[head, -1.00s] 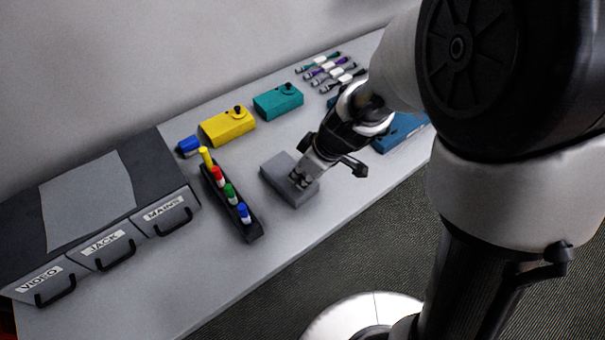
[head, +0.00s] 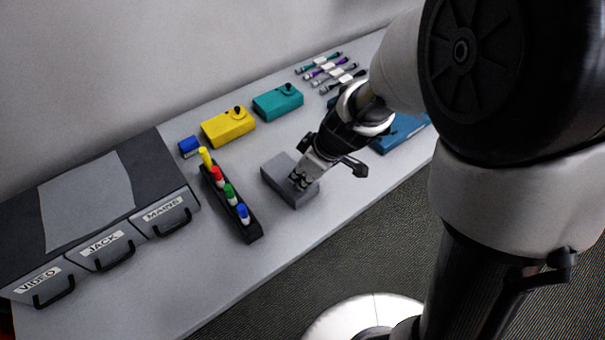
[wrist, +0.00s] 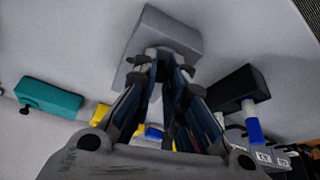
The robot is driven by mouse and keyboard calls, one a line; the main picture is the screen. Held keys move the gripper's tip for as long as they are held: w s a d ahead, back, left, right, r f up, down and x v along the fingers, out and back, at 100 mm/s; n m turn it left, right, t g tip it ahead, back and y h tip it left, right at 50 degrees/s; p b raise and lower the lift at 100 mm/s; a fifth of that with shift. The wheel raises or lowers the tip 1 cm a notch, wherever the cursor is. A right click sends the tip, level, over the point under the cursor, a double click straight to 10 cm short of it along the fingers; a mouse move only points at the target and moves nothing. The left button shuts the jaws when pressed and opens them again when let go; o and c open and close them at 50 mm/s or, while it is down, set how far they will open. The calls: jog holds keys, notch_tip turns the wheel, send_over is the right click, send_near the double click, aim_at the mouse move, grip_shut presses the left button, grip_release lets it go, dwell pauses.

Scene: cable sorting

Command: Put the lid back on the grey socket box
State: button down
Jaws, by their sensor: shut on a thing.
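The grey socket box (head: 277,171) stands on the table right of the pen rack, and it also shows in the wrist view (wrist: 178,28). My gripper (head: 299,181) is at the right part of its top, fingers pointing down. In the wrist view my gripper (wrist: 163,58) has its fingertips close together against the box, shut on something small. I take this to be the lid's knob, mostly hidden by the fingers. The lid's edge cannot be told apart from the box, so I cannot tell whether it is fully seated.
A black rack (head: 250,231) with coloured markers stands left of the grey box. Yellow (head: 228,128) and teal (head: 278,102) boxes with black knobs stand behind. A blue box (head: 402,132) is partly hidden by my arm. Labelled drawers (head: 107,250) are at left. Table in front is clear.

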jog(key=c, duration=1.6)
grip_release()
jog(key=shift+o, duration=0.6)
jog(key=o, duration=0.4)
jog(key=shift+r+p, duration=2.3)
jog(key=shift+r, duration=1.2)
grip_shut()
